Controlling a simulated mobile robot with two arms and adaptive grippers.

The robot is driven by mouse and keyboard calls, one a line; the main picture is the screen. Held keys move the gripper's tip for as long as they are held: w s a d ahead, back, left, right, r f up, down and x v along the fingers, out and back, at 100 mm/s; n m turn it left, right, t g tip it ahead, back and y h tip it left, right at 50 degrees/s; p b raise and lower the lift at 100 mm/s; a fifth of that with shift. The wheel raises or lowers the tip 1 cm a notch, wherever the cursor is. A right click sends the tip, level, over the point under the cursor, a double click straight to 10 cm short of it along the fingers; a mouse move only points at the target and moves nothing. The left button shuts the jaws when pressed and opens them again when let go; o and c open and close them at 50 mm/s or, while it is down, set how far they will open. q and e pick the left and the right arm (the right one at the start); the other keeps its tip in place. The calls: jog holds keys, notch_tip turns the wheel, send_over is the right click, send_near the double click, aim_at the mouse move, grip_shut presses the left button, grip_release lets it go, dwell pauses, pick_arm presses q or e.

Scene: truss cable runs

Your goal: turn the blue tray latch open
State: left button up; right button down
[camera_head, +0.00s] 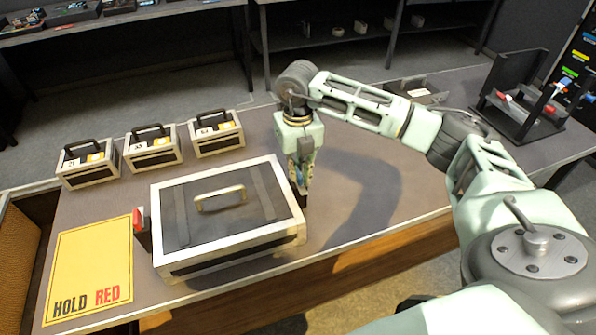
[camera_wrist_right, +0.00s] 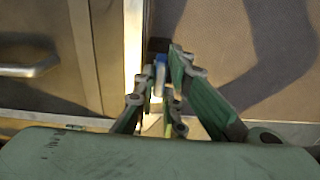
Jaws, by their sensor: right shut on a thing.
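A large dark case (camera_head: 240,222) with a pale frame and a metal lid handle (camera_head: 221,199) lies on the table. Its edge and part of the handle also show in the wrist view. My right gripper (camera_head: 299,188) points down at the case's right side. In the right wrist view its fingers (camera_wrist_right: 161,85) are closed around the blue latch (camera_wrist_right: 160,66), beside the case's pale edge. Most of the latch is hidden by the fingers. A red latch (camera_head: 138,219) sits at the case's left side. My left gripper is not in view.
A yellow "HOLD RED" sheet (camera_head: 92,262) lies at front left. Three small cases with dark handles (camera_head: 153,148) stand behind the large case. A dark rack (camera_head: 520,105) stands at the right end. The table right of my gripper is clear.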

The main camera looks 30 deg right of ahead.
aim_at(298, 172)
jog(key=shift+r, duration=0.1)
dwell(0.3)
jog(key=c, duration=1.8)
grip_release()
notch_tip(298, 172, up, 12)
jog(key=shift+f, duration=0.1)
